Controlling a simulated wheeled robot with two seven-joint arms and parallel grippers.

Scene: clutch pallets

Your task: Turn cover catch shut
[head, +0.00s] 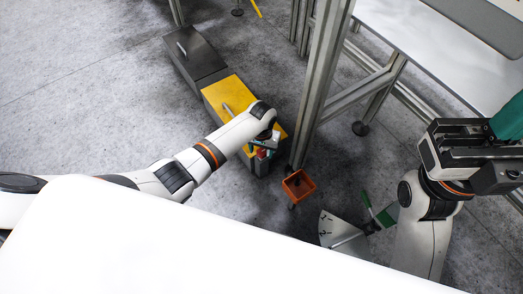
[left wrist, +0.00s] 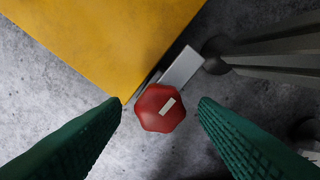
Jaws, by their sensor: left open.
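The cover catch is a red six-sided knob (left wrist: 158,114) with a pale bar mark on its face, at the corner of a box with a yellow cover (left wrist: 110,35). In the head view the yellow cover (head: 222,92) lies on the floor-level box, with a bar handle on top. My left gripper (head: 264,146) is at the box's near right end. In the left wrist view its green fingers (left wrist: 160,120) are open, one on each side of the knob, with gaps on both sides. My right gripper (head: 510,125) is at the right edge, partly cut off; its jaw opening is unclear.
A grey box (head: 193,58) with a handle stands behind the yellow one. A metal frame post (head: 322,75) rises close to its right. An orange bin (head: 298,186) and a marked pale sector plate (head: 340,230) are nearby. A white surface (head: 200,250) fills the foreground.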

